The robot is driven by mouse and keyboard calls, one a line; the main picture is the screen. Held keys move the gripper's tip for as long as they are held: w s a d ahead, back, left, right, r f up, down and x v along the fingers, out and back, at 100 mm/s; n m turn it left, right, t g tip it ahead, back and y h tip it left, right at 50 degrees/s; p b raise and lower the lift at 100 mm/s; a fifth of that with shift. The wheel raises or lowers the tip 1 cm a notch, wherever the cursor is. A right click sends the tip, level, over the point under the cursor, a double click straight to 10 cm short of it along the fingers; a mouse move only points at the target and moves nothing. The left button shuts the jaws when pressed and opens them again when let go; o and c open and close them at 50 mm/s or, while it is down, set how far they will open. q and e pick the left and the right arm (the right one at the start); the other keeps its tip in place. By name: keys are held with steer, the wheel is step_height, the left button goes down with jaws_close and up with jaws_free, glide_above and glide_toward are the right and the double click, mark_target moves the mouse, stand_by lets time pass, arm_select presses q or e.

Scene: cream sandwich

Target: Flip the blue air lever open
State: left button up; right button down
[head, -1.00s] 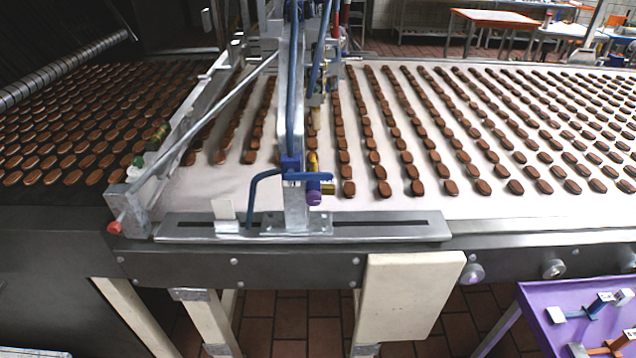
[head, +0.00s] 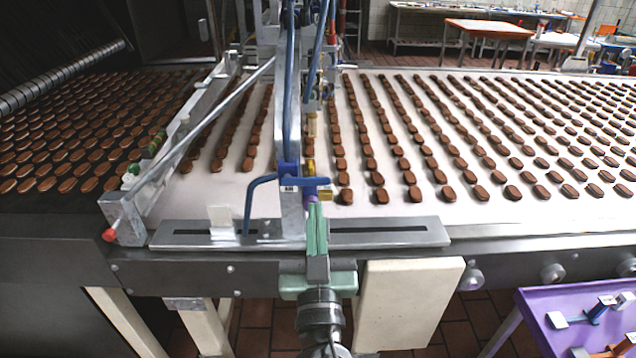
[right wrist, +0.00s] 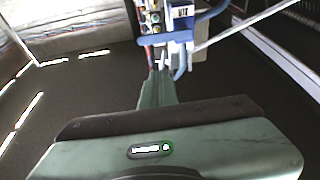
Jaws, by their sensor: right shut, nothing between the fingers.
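The blue air lever (head: 312,182) sits on a blue valve body on the upright metal post (head: 293,215), above the conveyor's near edge. It points to the right, roughly level. My right gripper (head: 316,208) has come up from below, with its shut, empty fingers pointing up just under the lever. Whether the tips touch it I cannot tell. In the right wrist view the shut fingers (right wrist: 160,78) end just below the blue valve parts (right wrist: 180,37). My left gripper is not in view.
A blue hose (head: 260,183) bends down beside the post. The slotted metal plate (head: 385,232) lies below. Rows of brown biscuits (head: 440,178) cover the white belt on the right. A purple table (head: 535,318) stands at the lower right.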

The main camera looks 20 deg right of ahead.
steer(key=shift+s+d+r+m, duration=0.15)
steer(key=shift+s+r, duration=0.05)
steer(key=shift+r, duration=0.25)
steer(key=shift+s+d+r+m, duration=0.1)
steer(key=shift+s+r+m, duration=0.05)
steer(key=shift+r, duration=0.25)
step_height(320, 180, up, 4)
steer(key=p, duration=0.7)
glide_above(319, 183)
steer(key=s+a, duration=0.1)
steer(key=s, duration=0.1)
step_height(319, 183, down, 5)
steer(key=shift+d+r, duration=0.1)
